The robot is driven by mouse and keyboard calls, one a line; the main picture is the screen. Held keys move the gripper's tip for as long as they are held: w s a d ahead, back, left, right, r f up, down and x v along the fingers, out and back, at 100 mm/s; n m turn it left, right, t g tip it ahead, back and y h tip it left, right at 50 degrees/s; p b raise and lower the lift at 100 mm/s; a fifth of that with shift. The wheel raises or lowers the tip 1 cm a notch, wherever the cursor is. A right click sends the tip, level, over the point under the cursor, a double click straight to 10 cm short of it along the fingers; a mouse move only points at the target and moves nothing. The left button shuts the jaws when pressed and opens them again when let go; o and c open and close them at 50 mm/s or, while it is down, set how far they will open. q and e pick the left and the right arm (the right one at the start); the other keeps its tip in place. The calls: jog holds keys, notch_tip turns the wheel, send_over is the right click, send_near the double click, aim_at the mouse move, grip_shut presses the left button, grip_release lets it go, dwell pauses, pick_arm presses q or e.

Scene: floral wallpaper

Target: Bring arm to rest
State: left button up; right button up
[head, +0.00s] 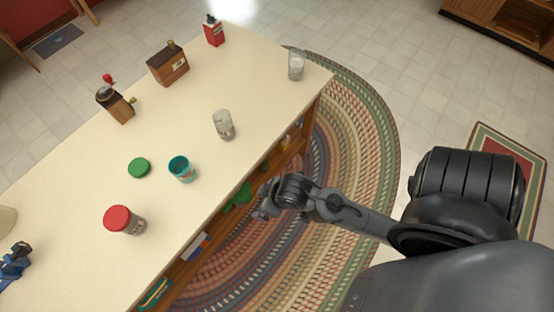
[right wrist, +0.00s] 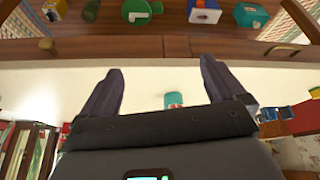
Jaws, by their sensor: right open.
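My right arm comes in from the right in the head view. Its gripper (head: 263,212) hangs beside the long side of the cream-topped counter (head: 190,235), over the rug and apart from the tabletop. In the right wrist view the right gripper (right wrist: 161,65) has its two dark fingers spread wide with nothing between them. The counter's wooden edge and open shelf lie beyond the fingertips. My left gripper does not show in either view.
On the counter stand a red-lidded jar (head: 122,219), a teal cup (head: 181,169), a green lid (head: 139,168), glass jars (head: 224,125) (head: 296,64), wooden grinders (head: 168,64) (head: 116,104) and a red container (head: 214,31). A blue object (head: 14,264) sits at left. Rug (head: 360,125) covers the floor.

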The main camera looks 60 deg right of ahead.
jog(key=shift+n+g, duration=0.3)
jog(key=shift+g, duration=0.3)
jog(key=s, duration=0.2)
jog(key=s+r, duration=0.1)
jog(key=shift+s+d+r, duration=0.1)
jog(key=shift+s+r, duration=0.1)
jog(key=shift+s, duration=0.2)
notch_tip(320, 180, up, 30)
jog(key=p, duration=3)
jog(key=shift+r, duration=0.1)
